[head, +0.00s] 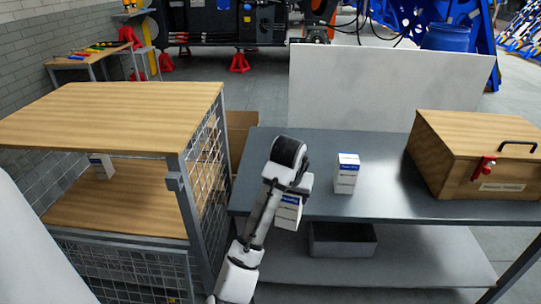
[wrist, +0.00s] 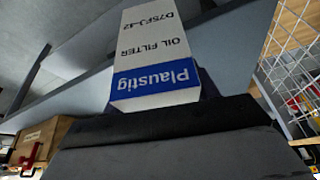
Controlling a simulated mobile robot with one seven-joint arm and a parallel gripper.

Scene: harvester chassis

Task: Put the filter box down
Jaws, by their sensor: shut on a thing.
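My gripper (head: 291,184) is shut on a white filter box (head: 288,213) with a blue band. In the head view the box hangs below the gripper, in front of the grey table's (head: 390,202) left front edge. In the wrist view the box (wrist: 155,45) reads "Plaustig", "OIL FILTER" and "D75FJ-J2", and the dark gripper (wrist: 160,112) covers its near end. I cannot tell its exact height relative to the tabletop. A similar white and blue box (head: 346,176) stands upright on the table, to the right of my gripper.
A wooden case (head: 470,160) with a red latch stands on the table's right. A mesh cage (head: 207,190) with a wooden top is at left; another white box (head: 102,166) sits on its shelf. A dark bin (head: 342,240) is on the lower shelf. Tabletop between box and case is clear.

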